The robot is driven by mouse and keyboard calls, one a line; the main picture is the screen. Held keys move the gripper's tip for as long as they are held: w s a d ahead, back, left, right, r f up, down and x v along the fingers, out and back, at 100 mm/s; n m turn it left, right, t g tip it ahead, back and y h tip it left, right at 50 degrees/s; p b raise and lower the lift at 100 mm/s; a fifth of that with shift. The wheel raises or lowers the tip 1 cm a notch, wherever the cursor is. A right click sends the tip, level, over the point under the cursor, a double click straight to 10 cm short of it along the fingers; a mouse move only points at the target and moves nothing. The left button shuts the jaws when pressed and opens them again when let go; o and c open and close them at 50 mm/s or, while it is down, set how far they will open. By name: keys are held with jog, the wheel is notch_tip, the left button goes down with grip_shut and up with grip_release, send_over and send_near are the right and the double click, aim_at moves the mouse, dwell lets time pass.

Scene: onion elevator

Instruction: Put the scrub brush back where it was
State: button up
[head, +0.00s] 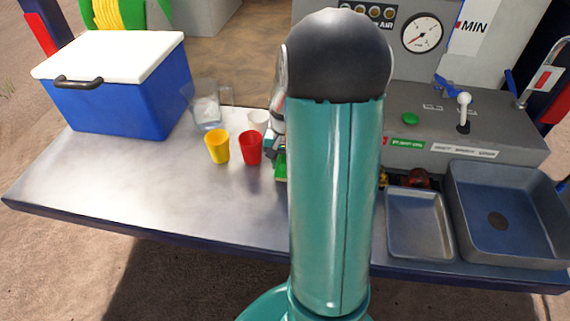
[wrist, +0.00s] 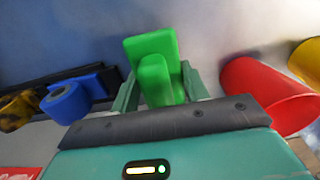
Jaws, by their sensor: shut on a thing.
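My gripper (head: 273,146) is beside the cups in the head view, left of my arm's upper link. In the wrist view its two teal fingers (wrist: 158,92) are shut on a green block-shaped thing, which I take to be the scrub brush (wrist: 150,54). Its bristles do not show. A bit of the green brush (head: 281,168) shows at the counter, partly hidden by my arm. I cannot tell whether it touches the counter. In the wrist view, a dark holder (wrist: 62,76) with a blue round thing (wrist: 72,102) and a yellow thing (wrist: 17,110) lies left of the brush.
A red cup (head: 250,147), yellow cup (head: 217,146), white cup (head: 258,121) and clear pitcher (head: 208,108) stand close by. A blue cooler (head: 120,95) is far left. A grey tray (head: 418,225) and sink (head: 505,215) are at right. The front left counter is clear.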

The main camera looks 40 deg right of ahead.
jog(key=shift+f, duration=0.5)
jog(key=shift+f, duration=0.1)
jog(key=o, duration=1)
jog(key=shift+o, duration=0.2)
